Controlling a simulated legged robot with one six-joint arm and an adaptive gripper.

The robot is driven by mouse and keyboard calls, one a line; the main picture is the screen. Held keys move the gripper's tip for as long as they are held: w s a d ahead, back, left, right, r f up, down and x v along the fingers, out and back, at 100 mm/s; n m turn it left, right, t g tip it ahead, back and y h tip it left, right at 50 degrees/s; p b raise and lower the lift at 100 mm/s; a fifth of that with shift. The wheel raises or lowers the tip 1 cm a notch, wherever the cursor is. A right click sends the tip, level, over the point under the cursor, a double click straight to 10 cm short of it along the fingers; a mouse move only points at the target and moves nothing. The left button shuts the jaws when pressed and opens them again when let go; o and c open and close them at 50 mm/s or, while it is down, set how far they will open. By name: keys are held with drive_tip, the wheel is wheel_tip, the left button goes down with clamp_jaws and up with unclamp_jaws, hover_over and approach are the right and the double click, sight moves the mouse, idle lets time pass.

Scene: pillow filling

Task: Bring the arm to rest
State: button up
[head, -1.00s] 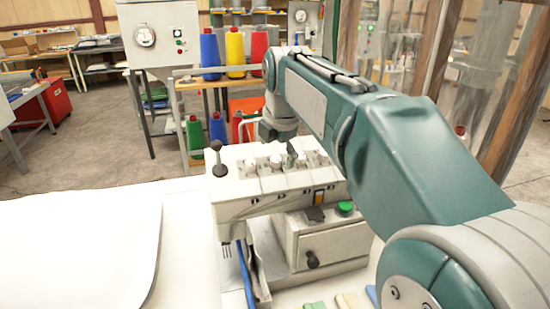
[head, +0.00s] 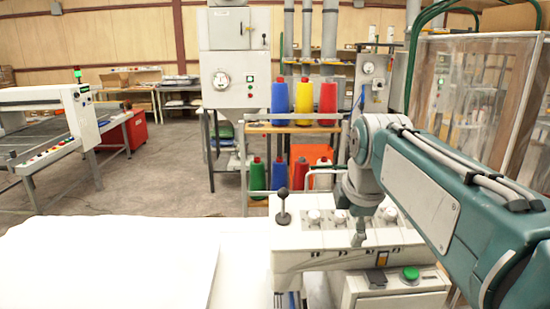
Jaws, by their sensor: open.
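My arm (head: 420,190) is teal and grey and reaches in from the right in the head view. Its wrist points down over the cream machine with the white knobs. My gripper (head: 358,236) shows small and dark at the end of the wrist, in front of the knob row. It is open and holds nothing that I can see. The fingers are partly hidden by the wrist, and I cannot tell how far they are above the machine top.
The cream machine (head: 300,262) has a black lever (head: 282,205) and a green button (head: 410,273). A white pillow or cloth (head: 110,265) lies at left. Thread cones (head: 303,100) stand on a rack behind. A clear panel (head: 470,90) is at right.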

drive_tip(key=s+f+m, duration=0.6)
drive_tip(key=s+m, duration=0.3)
drive_tip(key=s+f+m+t, duration=0.1)
drive_tip(key=s+f+m, duration=0.5)
drive_tip(key=s+m, duration=0.3)
drive_tip(key=shift+f, duration=0.4)
